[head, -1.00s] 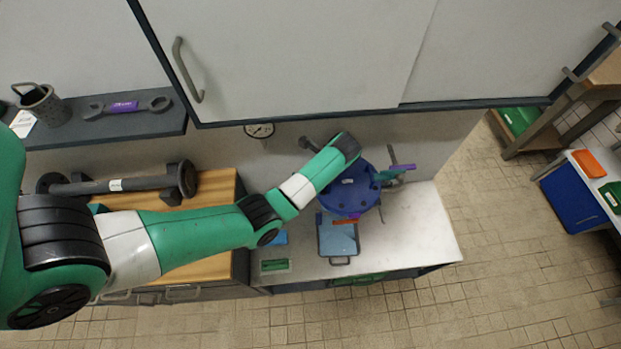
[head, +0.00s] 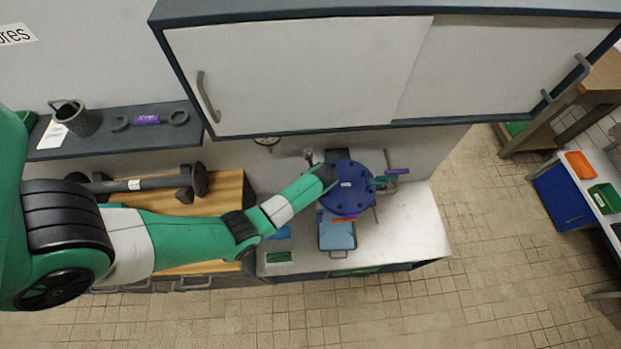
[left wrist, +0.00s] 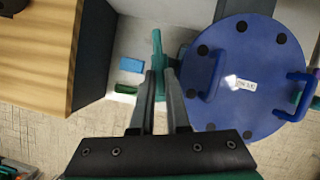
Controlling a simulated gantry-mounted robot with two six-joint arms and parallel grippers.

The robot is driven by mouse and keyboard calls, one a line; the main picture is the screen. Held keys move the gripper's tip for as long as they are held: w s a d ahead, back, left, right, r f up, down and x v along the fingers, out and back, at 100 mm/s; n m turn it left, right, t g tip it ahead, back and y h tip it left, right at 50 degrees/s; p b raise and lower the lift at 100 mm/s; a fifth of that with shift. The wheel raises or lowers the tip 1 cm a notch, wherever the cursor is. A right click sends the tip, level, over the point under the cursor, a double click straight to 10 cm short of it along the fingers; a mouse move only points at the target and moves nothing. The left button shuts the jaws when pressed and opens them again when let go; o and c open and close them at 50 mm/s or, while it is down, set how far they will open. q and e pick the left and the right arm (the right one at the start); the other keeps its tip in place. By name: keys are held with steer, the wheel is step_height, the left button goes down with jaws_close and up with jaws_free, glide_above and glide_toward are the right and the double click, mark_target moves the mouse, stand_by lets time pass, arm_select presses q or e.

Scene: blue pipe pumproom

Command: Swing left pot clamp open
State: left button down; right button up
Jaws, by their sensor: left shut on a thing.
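The blue pot (head: 348,192) with its round bolted lid stands on the white counter (head: 415,230); the lid also shows at the right of the left wrist view (left wrist: 255,55). My left gripper (left wrist: 160,78) is shut on a teal bar, which looks like the left pot clamp (left wrist: 157,45), beside the lid's left edge. In the head view my wrist hides the fingertips and most of this clamp. The right pot clamp (head: 383,181), green with a purple handle (head: 397,171), sits at the pot's right side. My right gripper is not in view.
A wall cabinet (head: 310,80) overhangs the counter's back. A light-blue box (head: 337,236) stands in front of the pot and a green item (head: 279,257) lies at the front left. A barbell-shaped part (head: 140,184) lies on the wooden top. The counter's right side is clear.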

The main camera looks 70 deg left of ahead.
arm_select(q)
steer(key=shift+s+r+m+t+p, duration=0.1)
steer(key=shift+s+m+t+p, duration=0.05)
steer(key=shift+m+p, duration=0.4)
steer(key=shift+s+r+m+t+p, duration=0.1)
steer(key=shift+m+t+p, duration=0.05)
steer(key=shift+m+p, duration=0.4)
steer(key=shift+s+f+m+t+p, duration=0.15)
steer(key=shift+m+t+p, duration=0.15)
steer(key=shift+m+p, duration=0.4)
steer(key=c, duration=0.9)
jaws_free()
steer(key=v, duration=1.1)
steer(key=shift+r+p, duration=0.25)
steer(key=shift+p, duration=0.1)
steer(key=shift+s, duration=0.1)
